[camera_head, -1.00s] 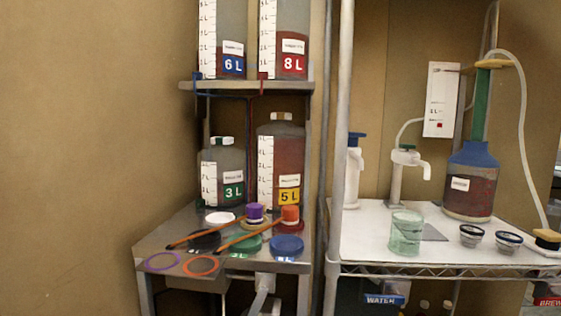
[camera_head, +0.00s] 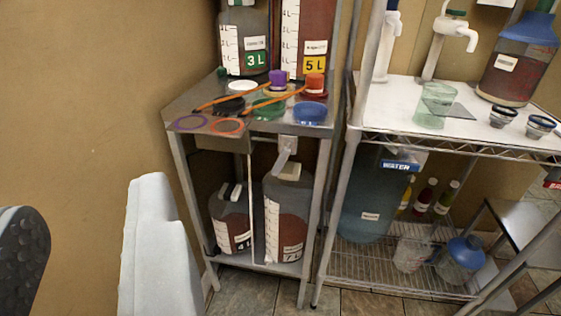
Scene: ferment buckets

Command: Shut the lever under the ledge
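A white lever (camera_head: 283,160) hangs from a pale mount just below the front edge of the ledge (camera_head: 210,136) on the left metal stand. It slants down and to the left, in front of the 7 L jug. Whether it counts as open or shut I cannot tell. My gripper (camera_head: 86,200) shows at the lower left: a white finger on the right and a dark textured pad on the left, with a wide empty gap between. It is open and well to the left of the lever, apart from it.
On the ledge lie coloured lids and two orange sticks. The 7 L jug (camera_head: 285,222) and 4 L jug (camera_head: 231,220) stand on the lower shelf. A wire rack (camera_head: 400,272) with a large blue water container (camera_head: 368,200) is at right. Tiled floor shows in front.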

